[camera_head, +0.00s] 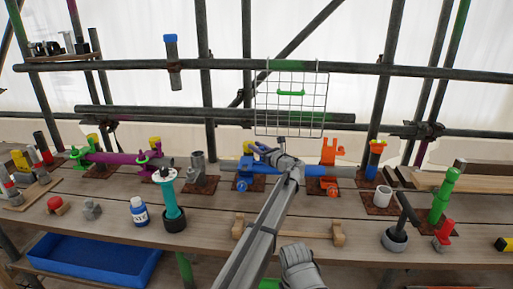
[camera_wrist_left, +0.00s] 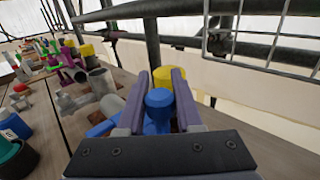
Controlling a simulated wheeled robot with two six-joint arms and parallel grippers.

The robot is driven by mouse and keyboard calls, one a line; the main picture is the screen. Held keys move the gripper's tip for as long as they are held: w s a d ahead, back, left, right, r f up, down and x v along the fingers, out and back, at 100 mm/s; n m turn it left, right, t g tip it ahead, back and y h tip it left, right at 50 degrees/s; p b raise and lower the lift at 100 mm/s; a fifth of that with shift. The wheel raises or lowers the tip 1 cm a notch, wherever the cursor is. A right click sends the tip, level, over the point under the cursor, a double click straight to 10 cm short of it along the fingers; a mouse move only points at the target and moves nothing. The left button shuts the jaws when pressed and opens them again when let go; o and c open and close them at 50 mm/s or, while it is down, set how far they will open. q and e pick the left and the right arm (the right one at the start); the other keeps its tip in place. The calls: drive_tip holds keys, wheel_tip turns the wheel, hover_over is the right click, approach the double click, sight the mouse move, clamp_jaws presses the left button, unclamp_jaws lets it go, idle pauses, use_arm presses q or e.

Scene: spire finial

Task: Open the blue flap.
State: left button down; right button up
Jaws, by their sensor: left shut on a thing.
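The blue flap belongs to a blue fitting (camera_head: 243,178) on a rusty plate, left of centre on the bench in the head view. My left gripper (camera_head: 254,152) reaches it from the right and covers part of it. In the left wrist view, a rounded blue part, seemingly of the blue flap (camera_wrist_left: 159,108), is between the two fingers of my left gripper (camera_wrist_left: 160,95), which are shut on it. A yellow piece (camera_wrist_left: 166,76) shows just behind it. How far the flap stands open cannot be told.
An orange fitting (camera_head: 329,152) stands right of the blue one, and a grey pipe fitting (camera_head: 199,165) left. A wire grid (camera_head: 291,104) hangs on the scaffold above. A teal-and-black tool (camera_head: 171,200) and a blue bottle (camera_head: 138,211) stand nearer the front edge.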

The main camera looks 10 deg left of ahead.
use_arm(q)
drive_tip(key=shift+w+f+m+g+h+p, duration=0.1)
drive_tip(key=shift+w+m+g+h+p, duration=0.75)
drive_tip(key=shift+p, duration=1.25)
drive_tip(key=shift+w+m+g+h+p, duration=0.45)
drive_tip(key=shift+w+m+g+p, duration=0.75)
drive_tip(key=shift+p, duration=0.9)
drive_tip(key=shift+s, duration=0.15)
